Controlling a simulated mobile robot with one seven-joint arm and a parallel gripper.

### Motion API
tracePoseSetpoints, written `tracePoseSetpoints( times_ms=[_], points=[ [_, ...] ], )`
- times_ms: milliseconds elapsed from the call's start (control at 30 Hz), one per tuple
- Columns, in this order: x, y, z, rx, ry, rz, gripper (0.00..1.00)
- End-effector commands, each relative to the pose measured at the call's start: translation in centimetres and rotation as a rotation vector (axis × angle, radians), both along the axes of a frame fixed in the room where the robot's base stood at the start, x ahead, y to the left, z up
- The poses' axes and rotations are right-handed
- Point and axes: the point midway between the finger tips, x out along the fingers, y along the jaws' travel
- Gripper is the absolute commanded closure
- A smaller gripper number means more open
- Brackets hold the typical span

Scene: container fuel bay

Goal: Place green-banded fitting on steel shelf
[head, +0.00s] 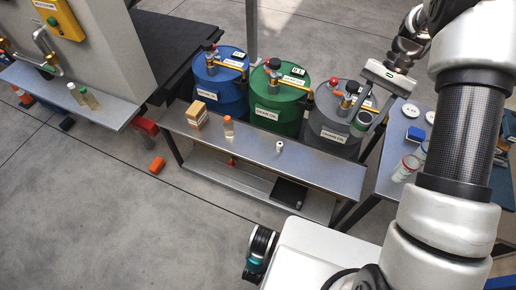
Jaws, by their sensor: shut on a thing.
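My gripper (370,106) is at the upper right, above the grey drum. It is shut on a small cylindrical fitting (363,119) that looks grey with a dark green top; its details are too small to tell. The fitting is held in the air, apart from the steel surfaces. A long steel shelf (320,172) stands in front of the drums, with a lower board (225,170) under it. Another steel shelf (105,108) is fixed to the wall block at the left.
The long shelf bears a cardboard box (197,115), an orange-capped bottle (228,126) and a small white item (280,147). Blue (218,78), green (277,98) and grey (335,118) drums with valves stand behind it. A blue table (385,180) with cans is at right. The long shelf's right half is clear.

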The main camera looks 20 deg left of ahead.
Motion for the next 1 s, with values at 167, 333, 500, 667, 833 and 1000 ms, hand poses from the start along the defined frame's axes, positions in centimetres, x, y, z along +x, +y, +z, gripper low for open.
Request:
tracePoseSetpoints(
  times_ms=[167, 333, 500, 667, 833, 1000],
  points=[
    [3.1, 5.6, -12.3, 0.002, 0.004, -0.396, 0.86],
    [6.4, 9.4, -22.2, -0.002, 0.004, -0.859, 0.86],
    [9.0, 10.8, -30.6, -0.005, 0.006, -1.299, 0.86],
    [10.2, 10.7, -35.0, -0.005, 0.005, -1.564, 0.86],
    [10.7, 10.6, -36.3, -0.002, 0.002, -1.665, 0.86],
    [10.6, 10.5, -37.8, -0.004, 0.002, -1.669, 0.86]
  ],
)
